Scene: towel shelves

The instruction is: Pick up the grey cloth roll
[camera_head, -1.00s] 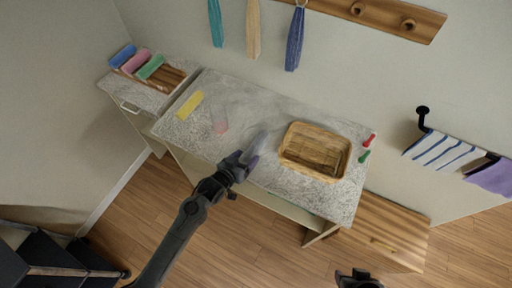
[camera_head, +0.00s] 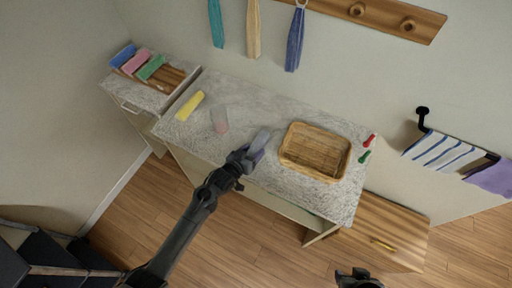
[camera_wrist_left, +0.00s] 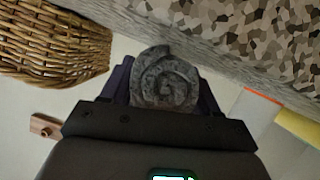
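The grey cloth roll (camera_head: 262,139) is at the front part of the speckled table (camera_head: 255,103), left of the basket. In the left wrist view the roll (camera_wrist_left: 165,78) shows end-on as a grey spiral between the dark fingers. My left gripper (camera_head: 247,156) reaches it from the front; its fingers (camera_wrist_left: 163,88) lie against both sides of the roll and look shut on it. Whether the roll touches the tabletop is hard to tell. My right gripper (camera_head: 357,278) shows only partly at the bottom edge, and its fingers are unclear.
A wicker basket (camera_head: 290,160) stands right of the roll. Small red (camera_head: 369,140) and green (camera_head: 364,157) items are at the right end.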

